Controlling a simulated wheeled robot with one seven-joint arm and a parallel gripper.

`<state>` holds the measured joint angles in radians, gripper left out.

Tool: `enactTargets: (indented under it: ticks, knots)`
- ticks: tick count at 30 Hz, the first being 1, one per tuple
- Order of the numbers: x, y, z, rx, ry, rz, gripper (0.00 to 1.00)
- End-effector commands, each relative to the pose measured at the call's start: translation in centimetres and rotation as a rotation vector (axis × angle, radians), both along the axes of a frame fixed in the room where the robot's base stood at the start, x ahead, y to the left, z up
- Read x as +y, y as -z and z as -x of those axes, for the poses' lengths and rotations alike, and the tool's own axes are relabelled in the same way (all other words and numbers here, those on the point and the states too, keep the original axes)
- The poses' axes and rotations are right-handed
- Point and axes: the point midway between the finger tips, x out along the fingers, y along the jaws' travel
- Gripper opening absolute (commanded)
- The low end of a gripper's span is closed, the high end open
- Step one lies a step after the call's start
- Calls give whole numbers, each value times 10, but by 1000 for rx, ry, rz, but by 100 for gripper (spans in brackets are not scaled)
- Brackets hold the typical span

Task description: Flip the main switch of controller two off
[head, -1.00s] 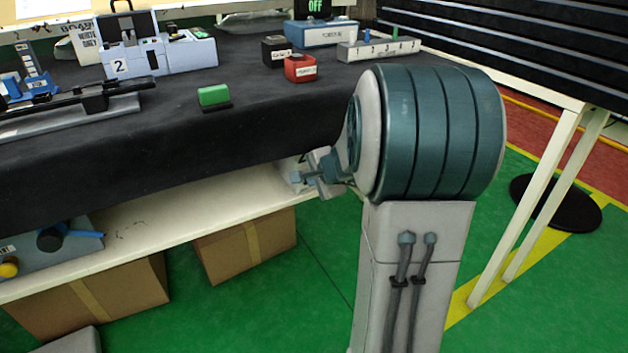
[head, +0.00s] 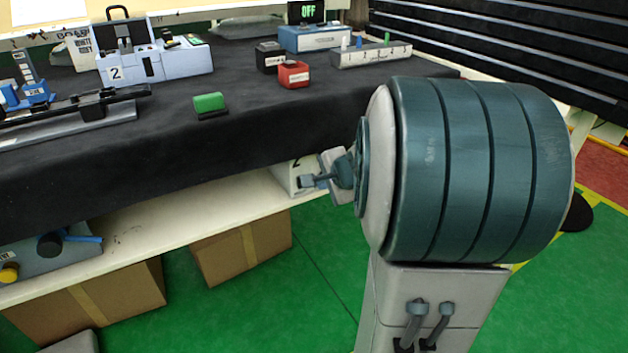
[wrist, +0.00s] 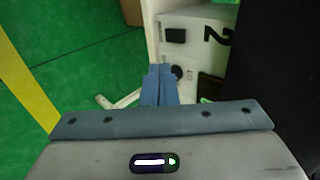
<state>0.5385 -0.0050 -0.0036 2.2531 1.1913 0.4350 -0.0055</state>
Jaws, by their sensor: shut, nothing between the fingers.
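A white box marked 2 (head: 290,178) sits at the right end of the shelf under the table, partly hidden by my gripper. In the wrist view the white box (wrist: 203,58) shows a large black 2, a black rectangular part (wrist: 175,36), a round dark part (wrist: 177,72) and a dark panel with a green edge (wrist: 210,88). I cannot tell which part is the main switch or its position. My gripper (wrist: 161,70) is shut and empty, its tips overlapping the box face close to the round part. It also shows in the head view (head: 306,182). Contact is unclear.
The black-covered table (head: 260,110) overhangs the shelf (head: 150,225). A pale blue device marked 2 (head: 180,62), a green block (head: 210,104), a red block (head: 293,74) and a display reading OFF (head: 307,12) are on top. Cardboard boxes (head: 240,250) stand below. Green floor lies open in front.

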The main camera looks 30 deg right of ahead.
Motion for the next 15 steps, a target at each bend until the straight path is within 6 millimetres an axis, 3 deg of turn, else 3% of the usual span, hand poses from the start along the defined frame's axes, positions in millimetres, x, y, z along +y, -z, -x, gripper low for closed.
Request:
enactTargets:
  ticks: [1, 6, 15]
  knots:
    - [3, -14, 8, -3, -4, 0, 0]
    - [5, -33, 28, -1, -12, 0, 0]
    - [3, -41, 42, 1, -9, -2, 0]
